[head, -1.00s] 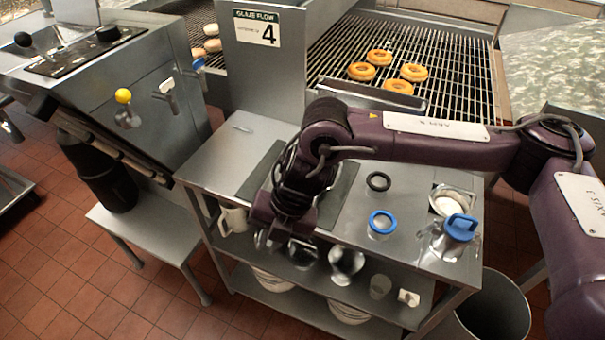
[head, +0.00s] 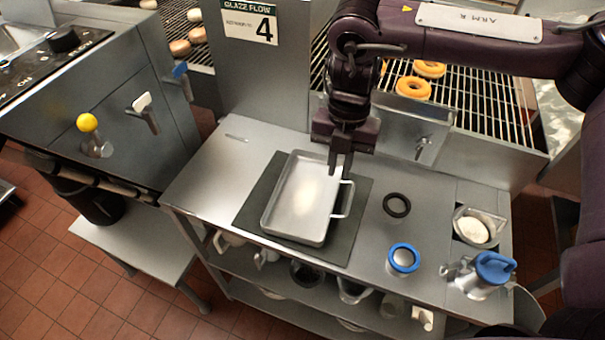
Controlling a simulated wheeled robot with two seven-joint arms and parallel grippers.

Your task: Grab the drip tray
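The drip tray (head: 300,202) is a shallow, pale metal pan with a raised rim. It lies on a dark mat (head: 254,208) on the steel table, with a looped handle (head: 346,199) showing on its right side. My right gripper (head: 341,168) points down at the tray's far right corner, close to the far end of the handle. Its two fingers look slightly apart with nothing seen between them; whether they touch the tray is unclear. My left gripper is out of view.
Right of the mat are a black ring (head: 397,205), a blue-rimmed cup (head: 404,258), a blue-lidded jug (head: 490,272) and a small bowl (head: 478,228). The tabletop (head: 215,182) left of the mat is clear. A steel panel and donut rack (head: 480,105) stand behind.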

